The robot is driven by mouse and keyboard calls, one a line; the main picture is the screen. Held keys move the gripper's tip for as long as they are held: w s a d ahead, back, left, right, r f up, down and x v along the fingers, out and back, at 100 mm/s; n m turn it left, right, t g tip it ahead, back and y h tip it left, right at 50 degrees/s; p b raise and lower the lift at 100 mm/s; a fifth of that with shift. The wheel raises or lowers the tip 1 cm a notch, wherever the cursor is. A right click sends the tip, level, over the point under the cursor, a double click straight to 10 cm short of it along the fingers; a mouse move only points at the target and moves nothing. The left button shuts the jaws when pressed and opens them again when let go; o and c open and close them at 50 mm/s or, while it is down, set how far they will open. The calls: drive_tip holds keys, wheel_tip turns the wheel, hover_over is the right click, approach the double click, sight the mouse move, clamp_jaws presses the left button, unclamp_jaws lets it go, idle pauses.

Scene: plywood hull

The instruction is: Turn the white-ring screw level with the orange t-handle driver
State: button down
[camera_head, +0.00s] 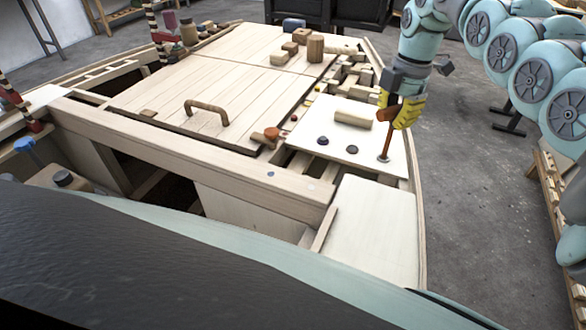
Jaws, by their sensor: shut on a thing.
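My gripper (400,112) has yellow fingers and is at the right side of the hull. It is shut on the orange t-handle driver (387,118), with the handle between the fingers. The driver's shaft runs down, nearly upright, to the pale panel (338,167). Its tip meets a small brownish spot (384,158) near the panel's right edge. I cannot make out a white ring or the screw's slot there; the tip and the distance hide them.
Two dark round knobs (337,145) and a wooden cylinder (353,119) are on the same panel, left of the driver. Loose wooden blocks (356,77) lie behind it. A plank deck with a wooden handle (206,106) is further left. Grey floor (470,200) is open at right.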

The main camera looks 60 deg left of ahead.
drive_tip(key=shift+r, duration=0.4)
